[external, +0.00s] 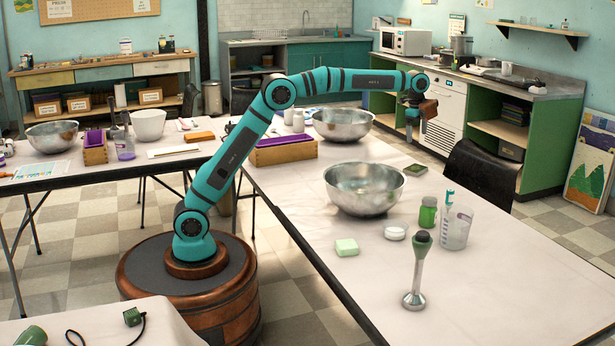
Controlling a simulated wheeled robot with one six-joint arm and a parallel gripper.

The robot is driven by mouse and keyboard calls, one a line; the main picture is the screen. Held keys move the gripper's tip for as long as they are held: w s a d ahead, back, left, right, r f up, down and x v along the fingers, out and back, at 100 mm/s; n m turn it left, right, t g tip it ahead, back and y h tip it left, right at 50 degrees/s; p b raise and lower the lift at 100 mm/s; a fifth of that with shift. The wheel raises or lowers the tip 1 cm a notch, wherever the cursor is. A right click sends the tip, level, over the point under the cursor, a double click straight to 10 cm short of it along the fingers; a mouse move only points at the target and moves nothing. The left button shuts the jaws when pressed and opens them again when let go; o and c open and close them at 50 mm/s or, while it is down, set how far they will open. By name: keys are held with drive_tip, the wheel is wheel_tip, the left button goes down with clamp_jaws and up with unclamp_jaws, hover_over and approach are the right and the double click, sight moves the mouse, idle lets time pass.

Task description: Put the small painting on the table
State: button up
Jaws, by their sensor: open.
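Two paintings lean together at the right edge, by the end of the green counter. The front painting (585,186), with green, orange and white shapes, stands on the floor. A taller painting (597,132) is behind it, partly hidden and cut off by the frame. I cannot tell which one is the small painting. The long white table (480,290) fills the middle and right. My gripper (422,128) is open at the end of the outstretched arm, above the table's far side and well left of the paintings. Nothing is clearly held in it; its brown part looks like its own body.
On the table are two metal bowls (364,189), a hand blender (416,275), a measuring cup (457,228), a green jar (427,212), a soap bar (347,247) and a small dark-green square (415,170). A dark chair (480,178) stands between table and counter. The table's right part is clear.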

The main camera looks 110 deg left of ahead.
drive_tip(key=s+d+r+t+y, duration=0.1)
drive_tip(key=s+d+r+t, duration=0.15)
drive_tip(key=d+r, duration=0.5)
drive_tip(key=s+d+r+n+t, duration=0.1)
drive_tip(key=s+d+r, duration=0.3)
drive_tip(key=d, duration=0.6)
drive_tip(key=s+d+r+t+y, duration=0.1)
drive_tip(key=s+d+r+t, duration=0.1)
drive_tip(key=d+r, duration=0.6)
drive_tip(key=s+d+r+n+t, duration=0.25)
drive_tip(key=s+d+t, duration=0.25)
drive_tip(key=s+d, duration=0.9)
drive_tip(key=s+d+f+t+h, duration=0.1)
drive_tip(key=s+d+t, duration=0.2)
drive_tip(key=s+d, duration=0.4)
drive_tip(key=s+d+f+t+h, duration=0.1)
drive_tip(key=s+d, duration=0.6)
drive_tip(key=s, duration=0.7)
drive_tip(key=shift+d+f+t+h, duration=0.35)
drive_tip(key=shift+f+t, duration=0.25)
drive_tip(key=shift+t, duration=0.45)
